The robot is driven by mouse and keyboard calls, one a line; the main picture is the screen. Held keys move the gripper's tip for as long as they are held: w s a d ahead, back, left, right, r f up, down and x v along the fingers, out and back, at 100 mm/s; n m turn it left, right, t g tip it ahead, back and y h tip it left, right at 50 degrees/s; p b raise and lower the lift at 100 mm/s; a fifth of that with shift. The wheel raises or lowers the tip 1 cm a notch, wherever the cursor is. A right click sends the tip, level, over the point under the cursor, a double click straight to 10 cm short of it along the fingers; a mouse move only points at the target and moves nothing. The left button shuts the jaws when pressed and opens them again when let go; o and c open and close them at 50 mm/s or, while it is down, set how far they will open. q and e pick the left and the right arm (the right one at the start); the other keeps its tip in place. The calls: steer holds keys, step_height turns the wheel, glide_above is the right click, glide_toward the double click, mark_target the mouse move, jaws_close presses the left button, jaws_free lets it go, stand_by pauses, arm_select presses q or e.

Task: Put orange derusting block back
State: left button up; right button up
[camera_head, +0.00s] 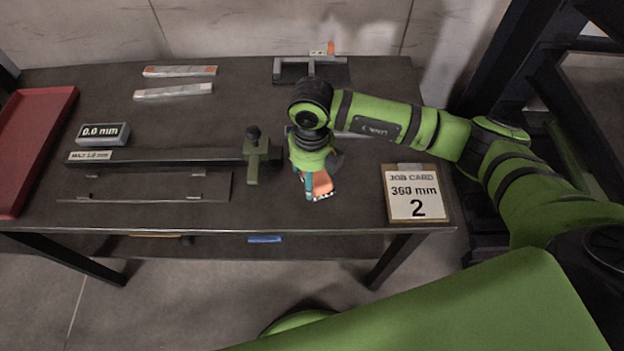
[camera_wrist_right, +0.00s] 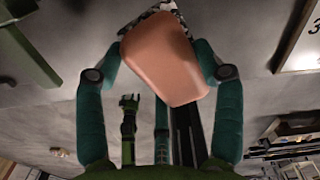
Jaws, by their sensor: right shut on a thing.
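The orange derusting block (camera_head: 321,183) is at the front middle of the dark table, partly hidden by my right gripper in the head view. In the right wrist view the block (camera_wrist_right: 163,62) fills the space between the two teal fingers, which press on its sides. My right gripper (camera_head: 314,186) is shut on it and points down. A black-and-white patterned patch (camera_head: 324,196) shows at the block's edge; it also shows in the right wrist view (camera_wrist_right: 150,14). I cannot tell whether the block touches the table. My left gripper is in neither view.
A job card (camera_head: 416,193) reading 360 mm, 2 lies to the right. A long dark gauge bar with a green slider (camera_head: 257,160) and a 0.0 mm display (camera_head: 103,133) are to the left. A red tray (camera_head: 32,135) is at far left. A grey fixture (camera_head: 311,70) stands at the back.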

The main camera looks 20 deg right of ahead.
step_height(320, 180, down, 3)
steer(key=shift+f+p, duration=0.2)
steer(key=shift+p, duration=0.4)
steer(key=shift+f, duration=0.2)
steer(key=shift+f, duration=0.1)
steer(key=shift+f+b, duration=0.15)
steer(key=shift+b, duration=0.15)
steer(key=o, duration=1.1)
